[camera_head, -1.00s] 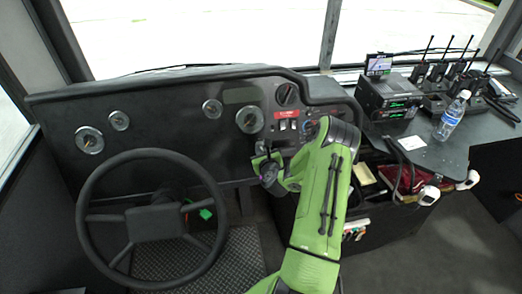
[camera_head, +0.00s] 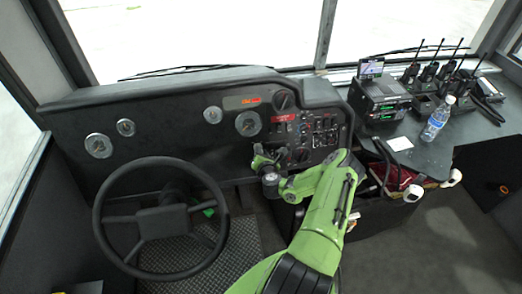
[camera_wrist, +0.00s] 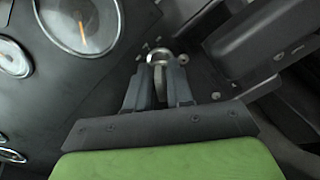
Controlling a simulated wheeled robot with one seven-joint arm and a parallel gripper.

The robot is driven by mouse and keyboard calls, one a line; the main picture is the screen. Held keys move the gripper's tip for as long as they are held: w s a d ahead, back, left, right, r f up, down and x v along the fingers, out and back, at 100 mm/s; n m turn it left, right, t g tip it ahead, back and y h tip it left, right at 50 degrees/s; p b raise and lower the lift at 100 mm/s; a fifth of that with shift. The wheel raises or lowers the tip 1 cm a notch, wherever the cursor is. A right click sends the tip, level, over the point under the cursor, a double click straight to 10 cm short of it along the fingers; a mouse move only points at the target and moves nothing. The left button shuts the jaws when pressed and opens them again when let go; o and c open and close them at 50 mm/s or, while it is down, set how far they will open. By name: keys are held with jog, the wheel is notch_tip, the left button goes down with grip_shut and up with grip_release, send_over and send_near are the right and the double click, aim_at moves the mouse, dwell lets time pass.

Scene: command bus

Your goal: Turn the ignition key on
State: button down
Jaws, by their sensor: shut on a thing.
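My gripper (camera_head: 262,158) is at the dashboard (camera_head: 180,140), to the right of the steering wheel (camera_head: 160,220). In the wrist view its two dark fingers (camera_wrist: 160,82) are shut on the ignition key (camera_wrist: 160,84). Only a narrow metallic part of the key shows between the fingers. A shiny metal ring (camera_wrist: 159,57) shows at the fingertips against the dark panel. In the head view the gripper hides the key and its lock. A display on the dashboard (camera_head: 251,100) glows orange-red.

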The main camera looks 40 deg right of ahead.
jog(key=shift+m, duration=0.3)
jog(key=c, duration=1.2)
grip_release()
jog(key=shift+c, duration=0.2)
jog(key=shift+s+p, duration=0.1)
jog(key=shift+p, duration=0.25)
